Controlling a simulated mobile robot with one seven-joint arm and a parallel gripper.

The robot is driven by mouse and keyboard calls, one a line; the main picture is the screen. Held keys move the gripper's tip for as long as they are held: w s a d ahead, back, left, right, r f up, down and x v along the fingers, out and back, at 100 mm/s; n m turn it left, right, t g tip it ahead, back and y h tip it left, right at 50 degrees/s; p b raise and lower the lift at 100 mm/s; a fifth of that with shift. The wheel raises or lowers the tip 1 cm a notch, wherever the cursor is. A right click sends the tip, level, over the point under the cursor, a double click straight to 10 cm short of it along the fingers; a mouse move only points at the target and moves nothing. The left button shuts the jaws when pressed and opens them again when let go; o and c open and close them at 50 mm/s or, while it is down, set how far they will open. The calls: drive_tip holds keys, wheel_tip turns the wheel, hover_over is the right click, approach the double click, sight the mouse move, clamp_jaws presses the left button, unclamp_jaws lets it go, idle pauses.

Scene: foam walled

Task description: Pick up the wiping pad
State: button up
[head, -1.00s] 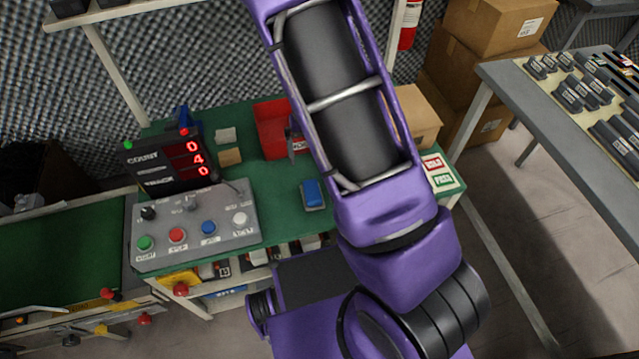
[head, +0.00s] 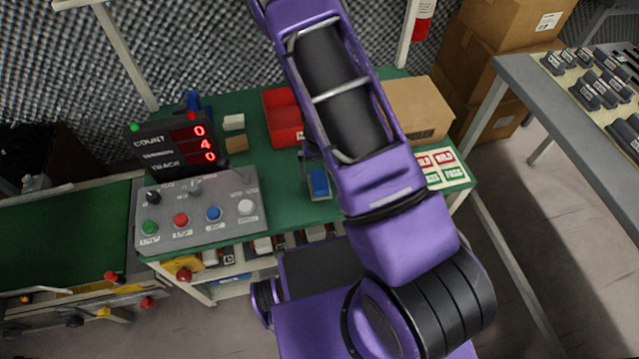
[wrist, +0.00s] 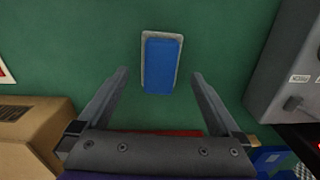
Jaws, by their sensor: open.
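The wiping pad (head: 319,185) is a blue block on a pale grey base, lying flat on the green bench top (head: 285,215). In the wrist view the pad (wrist: 161,66) lies upper centre, its long side running up the picture. My gripper (wrist: 160,74) is open, with one dark finger to each side of the pad's lower end in the picture. Nothing is between the fingers' grip, and green surface shows between each finger and the pad. In the head view my arm hides most of the gripper; a dark part of it shows just above the pad.
A grey control box (head: 200,215) with buttons and a counter display (head: 175,145) stand left of the pad. A red bin (head: 283,118) is behind it. A cardboard box (head: 418,108) and a label card (head: 445,168) are to the right. Bare bench surrounds the pad.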

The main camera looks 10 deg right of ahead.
sight(319, 179)
wheel_tip(319, 179, down, 4)
drive_tip(key=shift+f, duration=0.15)
drive_tip(key=shift+w, duration=0.1)
drive_tip(key=c, duration=1.3)
